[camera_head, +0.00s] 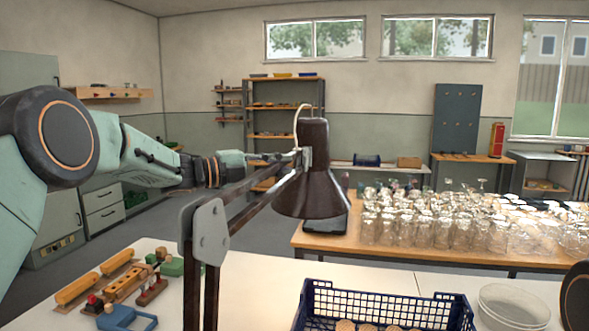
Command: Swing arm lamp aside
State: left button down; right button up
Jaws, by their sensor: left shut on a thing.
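The arm lamp has a dark brown shade (313,190) that hangs open side down in the middle of the view. Its dark metal arm (250,193) runs from the shade down left to a grey joint plate (208,232), with upright bars below. My left gripper (287,161) reaches in from the left and is shut on the lamp at the shade's left side. The exact grip point is small and partly hidden by the lamp. The lamp's foot is out of view. My right gripper is not in view.
A blue crate (372,291) with round brown pieces stands on the white table below the lamp. Clear bowls (514,303) are right of it. Wooden and coloured pieces (118,285) lie left. Many glasses (450,225) crowd a wooden table behind.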

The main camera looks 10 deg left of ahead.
pick_arm(q)
jog(key=a+n+t+y, duration=0.2)
jog(key=a, duration=0.5)
jog(key=shift+f+b, duration=0.25)
jog(key=shift+b, duration=0.05)
jog(key=shift+s, duration=0.1)
jog(key=c, duration=1.4)
grip_release()
jog(key=shift+s+a+r, duration=0.1)
jog(key=shift+s+r, duration=0.05)
jog(key=shift+o, duration=0.5)
jog(key=v, duration=1.1)
jog(key=shift+s+a, duration=0.25)
jog(key=shift+s, duration=0.1)
